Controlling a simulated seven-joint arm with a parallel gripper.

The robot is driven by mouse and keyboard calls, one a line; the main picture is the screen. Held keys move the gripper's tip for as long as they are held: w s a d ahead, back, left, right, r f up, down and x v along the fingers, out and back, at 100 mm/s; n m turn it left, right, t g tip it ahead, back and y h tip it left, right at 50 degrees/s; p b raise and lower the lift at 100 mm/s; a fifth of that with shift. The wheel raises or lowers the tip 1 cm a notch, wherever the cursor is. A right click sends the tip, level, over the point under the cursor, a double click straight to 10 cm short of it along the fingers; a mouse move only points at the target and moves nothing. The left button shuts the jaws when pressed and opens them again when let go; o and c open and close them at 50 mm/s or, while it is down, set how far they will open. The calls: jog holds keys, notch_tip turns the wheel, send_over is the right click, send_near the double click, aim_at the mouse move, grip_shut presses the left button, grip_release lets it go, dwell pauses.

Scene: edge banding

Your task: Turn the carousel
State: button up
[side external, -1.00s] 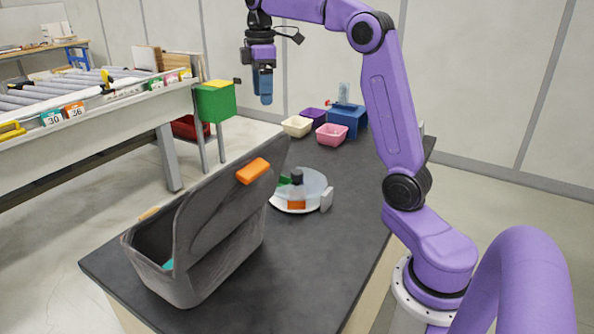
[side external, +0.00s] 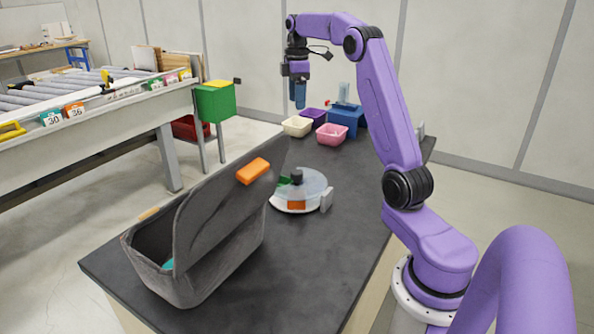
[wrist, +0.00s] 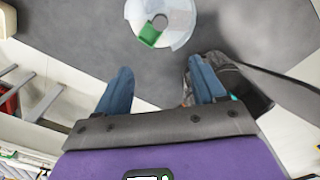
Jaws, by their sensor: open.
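The carousel (side external: 313,183) is a round, clear-topped turntable with a white base and a dark central knob (side external: 296,176). It stands on the dark bench and holds an orange piece (side external: 297,205) and a green piece (side external: 284,181). In the wrist view the carousel (wrist: 181,32) is at the top centre, partly cut off by the frame, with the green piece (wrist: 149,35) showing. My gripper (side external: 299,106) hangs above the bench, well above and beyond the carousel, fingers pointing down. In the wrist view its two blue fingers (wrist: 160,82) are apart with nothing between them.
A grey bin (side external: 246,240) with a raised lid and orange handle stands at the near left of the bench. White (side external: 297,126), purple (side external: 313,115) and pink (side external: 332,134) bins and a blue box (side external: 348,118) are at the far end.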

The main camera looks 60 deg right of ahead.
aim_at(297, 172)
notch_tip(297, 172, down, 25)
jog(key=shift+r, duration=0.15)
dwell(0.6)
grip_shut()
